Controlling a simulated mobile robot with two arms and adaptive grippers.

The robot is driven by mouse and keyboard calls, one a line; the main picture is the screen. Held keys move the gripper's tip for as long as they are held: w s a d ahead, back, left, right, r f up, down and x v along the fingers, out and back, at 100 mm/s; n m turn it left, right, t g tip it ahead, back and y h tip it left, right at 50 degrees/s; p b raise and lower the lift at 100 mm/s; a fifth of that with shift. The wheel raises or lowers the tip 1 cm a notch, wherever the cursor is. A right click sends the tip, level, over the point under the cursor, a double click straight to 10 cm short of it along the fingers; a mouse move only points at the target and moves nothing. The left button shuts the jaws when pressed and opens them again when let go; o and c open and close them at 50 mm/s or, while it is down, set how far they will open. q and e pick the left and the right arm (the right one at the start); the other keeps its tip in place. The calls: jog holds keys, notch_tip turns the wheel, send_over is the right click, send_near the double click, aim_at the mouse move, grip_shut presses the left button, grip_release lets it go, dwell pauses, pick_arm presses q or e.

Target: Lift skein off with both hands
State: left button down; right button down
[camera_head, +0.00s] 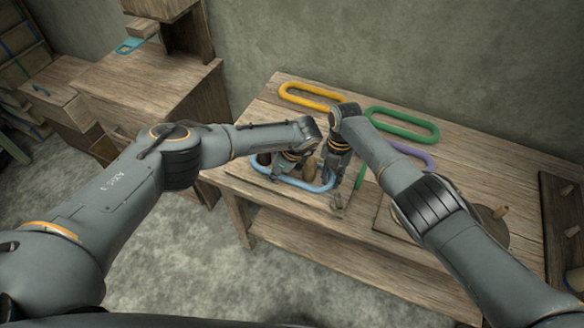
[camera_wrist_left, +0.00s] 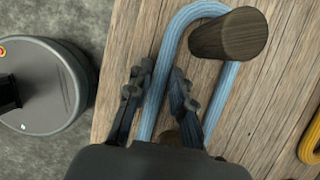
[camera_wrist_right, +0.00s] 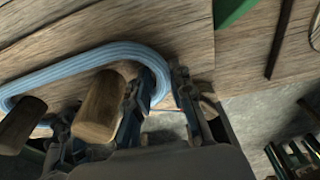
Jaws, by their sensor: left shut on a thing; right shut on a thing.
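The light blue skein (camera_head: 305,186) is a long loop over the workbench. It also shows in the left wrist view (camera_wrist_left: 160,52) and the right wrist view (camera_wrist_right: 72,66). Two wooden pegs, one lighter (camera_wrist_right: 100,105) and one darker (camera_wrist_right: 20,125), stand inside the loop. In the left wrist view the skein curves around a dark peg (camera_wrist_left: 230,34). My left gripper (camera_wrist_left: 157,74) is shut on one strand. My right gripper (camera_wrist_right: 163,76) is shut on the skein near its rounded end. I cannot tell how high the skein sits on the pegs; the arms partly hide it.
Yellow (camera_head: 312,97), green (camera_head: 403,124) and purple (camera_head: 410,153) skeins lie along the back of the workbench (camera_head: 270,212). A round dark disc with a peg (camera_head: 500,212) is at the bench's right. A wooden cabinet (camera_head: 150,85) stands at the left.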

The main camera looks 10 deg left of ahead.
notch_tip(320, 180, up, 11)
jog(key=p, duration=1.1)
jog(key=shift+r, duration=0.2)
dwell(0.5)
